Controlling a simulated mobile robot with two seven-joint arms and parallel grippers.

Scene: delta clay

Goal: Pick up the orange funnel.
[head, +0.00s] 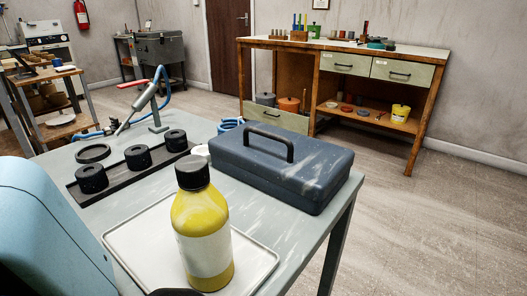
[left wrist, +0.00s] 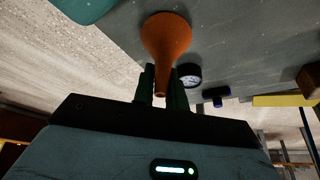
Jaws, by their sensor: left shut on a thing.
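The orange funnel (left wrist: 167,38) shows in the left wrist view, its wide cone toward the top of the picture and its narrow stem toward me. My left gripper (left wrist: 161,82) is shut on the stem, with one dark green finger on each side. A grey surface lies behind the funnel; I cannot tell whether the funnel touches it. The funnel does not show in the head view. My right gripper is in neither view.
In the head view, a yellow bottle (head: 202,232) stands on a white tray (head: 133,240), near a dark blue toolbox (head: 310,185) and a black rack (head: 97,199). In the left wrist view, a round gauge (left wrist: 188,75) is close beside the funnel.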

